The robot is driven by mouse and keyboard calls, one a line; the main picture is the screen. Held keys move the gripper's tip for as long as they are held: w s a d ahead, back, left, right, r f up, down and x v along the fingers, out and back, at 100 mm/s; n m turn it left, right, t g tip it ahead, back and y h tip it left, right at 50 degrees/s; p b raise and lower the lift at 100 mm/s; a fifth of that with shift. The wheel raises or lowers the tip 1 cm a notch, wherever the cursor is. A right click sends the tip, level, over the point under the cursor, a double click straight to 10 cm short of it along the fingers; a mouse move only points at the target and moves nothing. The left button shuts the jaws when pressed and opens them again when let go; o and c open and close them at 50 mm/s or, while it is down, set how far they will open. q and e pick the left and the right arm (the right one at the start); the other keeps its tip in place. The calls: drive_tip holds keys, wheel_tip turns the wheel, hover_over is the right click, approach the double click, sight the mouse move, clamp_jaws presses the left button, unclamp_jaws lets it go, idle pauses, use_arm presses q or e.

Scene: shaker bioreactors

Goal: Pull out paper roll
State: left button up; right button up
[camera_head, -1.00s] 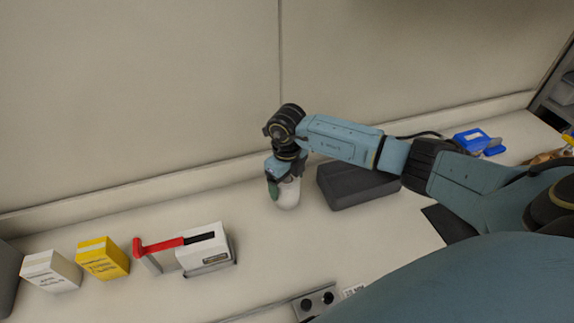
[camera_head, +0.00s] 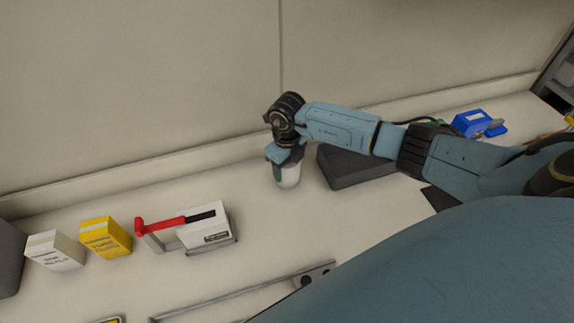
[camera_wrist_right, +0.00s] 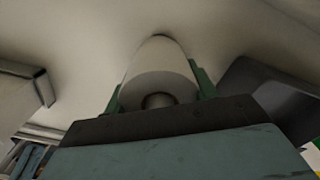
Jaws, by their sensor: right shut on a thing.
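The white paper roll (camera_head: 290,174) stands upright on the counter near the back wall. In the right wrist view the roll (camera_wrist_right: 160,66) shows its round end and dark core hole. My right gripper (camera_head: 280,168) reaches down over the roll from above, with green fingers on both sides of it, and is shut on it. The fingertips are partly hidden by the roll and the wrist. My left gripper is not in view.
A dark grey box (camera_head: 350,168) stands close to the right of the roll. A white device with a red handle (camera_head: 205,229), a yellow box (camera_head: 106,238) and a white box (camera_head: 55,252) stand to the left. A blue object (camera_head: 474,123) lies far right.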

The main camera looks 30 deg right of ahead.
drive_tip(key=shift+r, duration=0.15)
drive_tip(key=shift+r+p, duration=0.55)
drive_tip(key=shift+r, duration=0.05)
drive_tip(key=shift+r, duration=0.25)
drive_tip(key=shift+r+p, duration=0.35)
drive_tip(key=shift+p, duration=0.15)
drive_tip(key=shift+r, duration=0.25)
drive_tip(key=shift+r+p, duration=0.55)
drive_tip(key=shift+r, duration=0.15)
drive_tip(key=shift+r+p, duration=0.4)
drive_tip(key=shift+r, duration=0.35)
